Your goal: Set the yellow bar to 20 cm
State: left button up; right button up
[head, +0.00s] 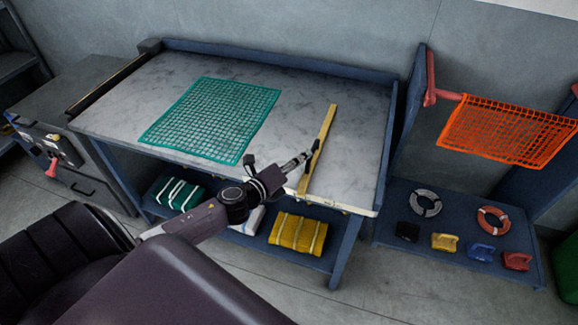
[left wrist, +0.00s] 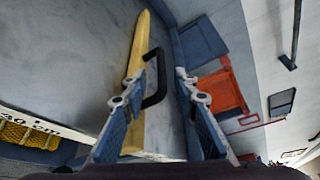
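The yellow bar (head: 323,140) lies across the right part of the grey table (head: 190,85), running from front to back. A black handle (left wrist: 162,80) stands on the bar; it also shows in the head view (head: 316,147). My left gripper (head: 302,159) is at the bar near the front edge. In the left wrist view its fingers (left wrist: 167,66) are apart, with the handle between and beyond the tips; contact is not clear. A white scale on the front edge reads "30 cm" (left wrist: 36,121), left of the bar. My right gripper is not in view.
A green net (head: 210,118) lies flat left of the bar, with bare tabletop between. Green and yellow bundles (head: 298,232) sit on the shelf below. An orange net (head: 508,130) hangs at right above a low shelf with coils and small coloured blocks.

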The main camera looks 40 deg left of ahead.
pick_arm(q)
jog(key=v, duration=0.5)
jog(key=shift+s+r, duration=0.1)
jog(key=shift+s, duration=0.15)
dwell(0.3)
